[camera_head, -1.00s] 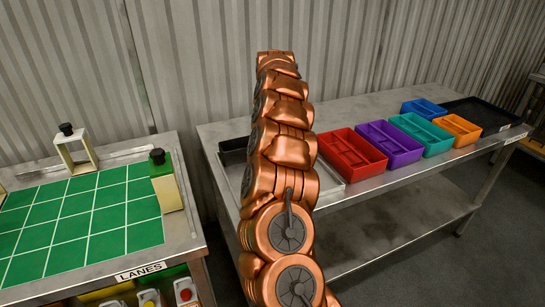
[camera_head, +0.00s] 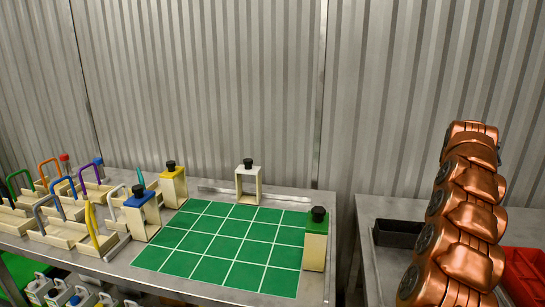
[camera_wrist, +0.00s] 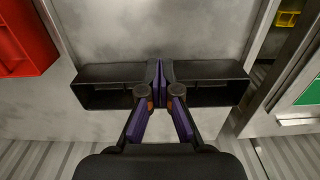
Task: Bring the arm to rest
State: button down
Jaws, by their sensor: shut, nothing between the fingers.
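My copper-coloured arm (camera_head: 458,220) stands bent upright at the right of the head view, and its gripper end does not show there. In the wrist view my gripper (camera_wrist: 160,80) has its purple-padded fingers together, with nothing between them. Behind the fingers is a long black open bin (camera_wrist: 105,88) on the grey metal table (camera_wrist: 155,30). The fingers hide the middle of the bin, and I cannot tell whether they touch it. The same black bin (camera_head: 396,234) shows left of my arm in the head view.
A red tray (camera_head: 523,272) is beside my arm and also shows in the wrist view (camera_wrist: 25,40). The left table holds a green gridded mat (camera_head: 230,247), blocks with coloured tops (camera_head: 315,240), and several handled wooden carriers (camera_head: 60,232). A corrugated wall (camera_head: 220,90) stands behind.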

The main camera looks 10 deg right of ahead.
jog(key=s+a+r+n+y+p, duration=0.15)
jog(key=s+a+r, duration=0.25)
jog(key=a, duration=0.9)
jog(key=s+a+r+n+h+p, duration=0.1)
jog(key=s+a+r+n, duration=0.3)
jog(key=a, duration=0.9)
jog(key=s+a+f+p, duration=0.1)
jog(key=s+a+f, duration=0.1)
jog(key=s, duration=0.7)
jog(key=s+a+f+m+g+p, duration=0.1)
jog(key=s+a, duration=0.4)
jog(key=s, duration=0.5)
jog(key=s+a+f+p, duration=0.1)
jog(key=s+a+f, duration=0.2)
jog(key=s, duration=0.7)
jog(key=shift+a+m+g, duration=0.2)
jog(key=shift+m+g, duration=0.15)
jog(key=shift+g, duration=0.05)
